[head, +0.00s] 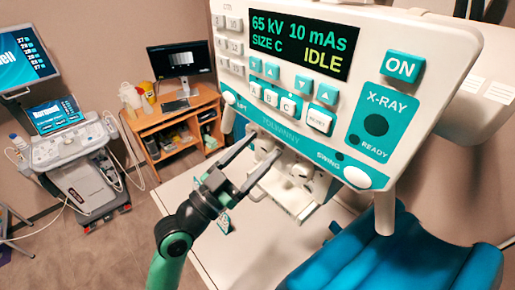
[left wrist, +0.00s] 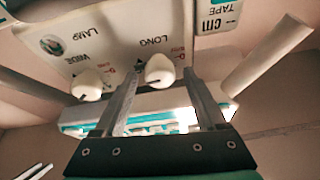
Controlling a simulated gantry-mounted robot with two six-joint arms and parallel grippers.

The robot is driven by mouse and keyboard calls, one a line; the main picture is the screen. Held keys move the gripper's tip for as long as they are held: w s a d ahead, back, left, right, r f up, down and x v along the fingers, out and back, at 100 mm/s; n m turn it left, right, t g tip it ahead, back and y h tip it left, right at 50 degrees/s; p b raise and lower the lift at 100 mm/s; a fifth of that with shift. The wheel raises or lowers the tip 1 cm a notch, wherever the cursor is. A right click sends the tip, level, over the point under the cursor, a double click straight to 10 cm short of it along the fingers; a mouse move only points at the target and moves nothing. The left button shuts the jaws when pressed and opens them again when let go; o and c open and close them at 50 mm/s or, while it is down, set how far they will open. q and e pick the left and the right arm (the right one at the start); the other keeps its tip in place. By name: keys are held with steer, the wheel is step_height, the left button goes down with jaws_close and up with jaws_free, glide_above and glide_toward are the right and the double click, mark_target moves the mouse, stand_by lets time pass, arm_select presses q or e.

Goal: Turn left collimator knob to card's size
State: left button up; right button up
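The console (head: 412,38) display reads 65 kV, 10 mAs, SIZE C, IDLE. Under it sits the white collimator, with two round white knobs. The left knob (head: 264,150), labelled LONG, also shows in the left wrist view (left wrist: 160,70), where the labels are upside down. The other knob, labelled WIDE (left wrist: 88,84), is beside it. My left gripper (head: 265,146) is open, its fingertips on either side of the LONG knob; contact cannot be told. Its fingers (left wrist: 162,76) also show in the wrist view. A small teal-and-white card-like piece (head: 226,223) is partly hidden behind my left arm. My right gripper is out of view.
A pale table (head: 262,240) lies below the collimator. A blue padded seat (head: 385,258) is at the lower right. A wooden desk (head: 172,120) with a monitor and an ultrasound cart (head: 70,150) stand farther back at left. A TAPE label (left wrist: 218,18) is near the LONG knob.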

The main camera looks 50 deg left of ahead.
arm_select(q)
jaws_close()
steer(key=shift+r+n+p, duration=0.2)
steer(key=shift+n+p, duration=0.1)
steer(key=shift+p, duration=0.15)
steer(key=n+y+p, duration=0.1)
steer(key=p, duration=0.1)
steer(key=n+y+p, duration=0.1)
steer(key=n+p, duration=0.1)
steer(key=shift+d+r+n, duration=0.1)
steer(key=shift+r+n, duration=0.05)
steer(key=shift+n, duration=0.15)
steer(key=shift+n+y+p, duration=0.3)
steer(key=shift+y+p, duration=0.1)
steer(key=shift+f, duration=0.3)
steer(key=shift+o, duration=0.6)
jaws_free()
